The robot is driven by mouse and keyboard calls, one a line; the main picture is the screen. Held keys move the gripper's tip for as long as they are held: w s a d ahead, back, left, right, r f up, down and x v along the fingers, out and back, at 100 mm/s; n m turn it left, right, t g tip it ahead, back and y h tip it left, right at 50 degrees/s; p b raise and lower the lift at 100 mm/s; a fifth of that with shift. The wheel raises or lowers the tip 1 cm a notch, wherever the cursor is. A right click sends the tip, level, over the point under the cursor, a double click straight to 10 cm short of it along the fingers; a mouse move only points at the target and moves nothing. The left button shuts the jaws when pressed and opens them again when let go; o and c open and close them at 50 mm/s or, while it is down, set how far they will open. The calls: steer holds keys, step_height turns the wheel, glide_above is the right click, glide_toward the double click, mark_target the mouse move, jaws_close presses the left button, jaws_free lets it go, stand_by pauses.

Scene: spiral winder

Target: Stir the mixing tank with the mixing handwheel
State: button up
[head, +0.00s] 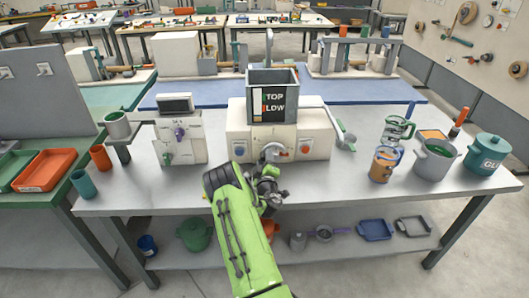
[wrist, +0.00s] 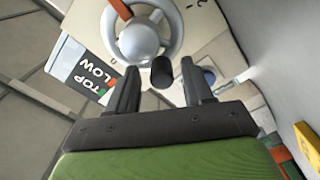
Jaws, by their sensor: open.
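The mixing tank (head: 273,80) is a grey open-topped box with "TOP" and "LOW" labels, on a white machine body (head: 235,135) in the head view. The mixing handwheel (head: 274,151) is on the machine's front, partly hidden by my gripper (head: 268,178). In the wrist view the handwheel (wrist: 144,40) is a grey ring with a round hub and a dark knob (wrist: 162,71) on its near side. My gripper is open, with a finger on either side of the knob and visible gaps to it. The tank label (wrist: 88,68) shows at the left there.
Orange (head: 305,149) and blue-ringed (head: 239,150) dials flank the handwheel. A white unit with a display (head: 176,103) stands left. A jug, pots and orange cup stand at the right. The table front (head: 330,185) is clear.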

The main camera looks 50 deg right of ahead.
steer(key=shift+w+d+f, duration=0.1)
steer(key=shift+w+d, duration=0.05)
jaws_close()
steer(key=shift+m, duration=0.3)
